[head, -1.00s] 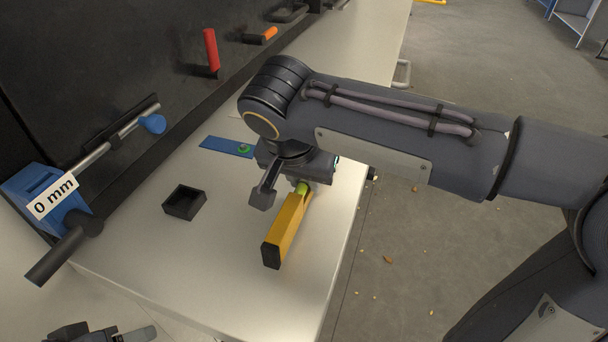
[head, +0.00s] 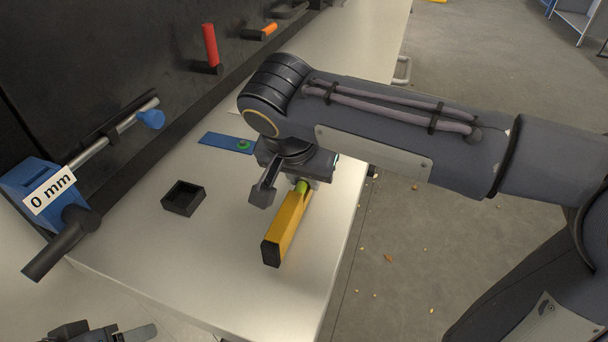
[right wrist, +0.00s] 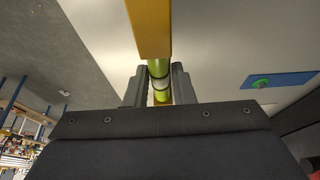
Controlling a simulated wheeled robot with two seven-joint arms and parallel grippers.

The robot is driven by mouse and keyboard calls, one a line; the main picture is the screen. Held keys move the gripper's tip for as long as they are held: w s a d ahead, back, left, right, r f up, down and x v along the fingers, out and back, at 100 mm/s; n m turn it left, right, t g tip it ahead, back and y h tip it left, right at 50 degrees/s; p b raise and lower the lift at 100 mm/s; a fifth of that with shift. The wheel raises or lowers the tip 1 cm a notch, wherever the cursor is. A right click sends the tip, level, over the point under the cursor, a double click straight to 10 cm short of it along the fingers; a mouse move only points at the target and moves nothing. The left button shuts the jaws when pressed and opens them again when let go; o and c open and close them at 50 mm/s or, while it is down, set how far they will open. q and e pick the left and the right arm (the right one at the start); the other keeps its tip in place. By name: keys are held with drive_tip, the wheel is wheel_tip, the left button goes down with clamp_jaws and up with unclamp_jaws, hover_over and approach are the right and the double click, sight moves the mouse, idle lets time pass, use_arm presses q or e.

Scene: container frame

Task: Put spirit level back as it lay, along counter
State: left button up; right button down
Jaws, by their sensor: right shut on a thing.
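The spirit level (head: 287,229) is a yellow bar with a dark end cap and a green vial section. It lies along the counter (head: 225,262), roughly parallel to the counter's right edge. I cannot tell if it touches the counter. My right gripper (head: 285,190) is shut on it around the green vial part. In the right wrist view the fingers (right wrist: 160,88) stand on both sides of the green vial, and the yellow body (right wrist: 150,28) runs upward. The far end of the level is hidden by the gripper. At the bottom left of the head view a dark gripper part (head: 95,334) shows, probably my left one.
A small black open box (head: 183,198) stands left of the level. A blue plate with a green knob (head: 228,143) lies behind. A blue device labelled "0 mm" (head: 45,190) is at the left. Red (head: 210,46) and orange (head: 262,32) handles are by the dark wall.

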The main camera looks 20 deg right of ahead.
drive_tip(key=shift+f+b, duration=0.55)
drive_tip(key=shift+f, duration=0.05)
idle(0.3)
drive_tip(key=c, duration=1.1)
unclamp_jaws()
drive_tip(key=shift+c, duration=0.2)
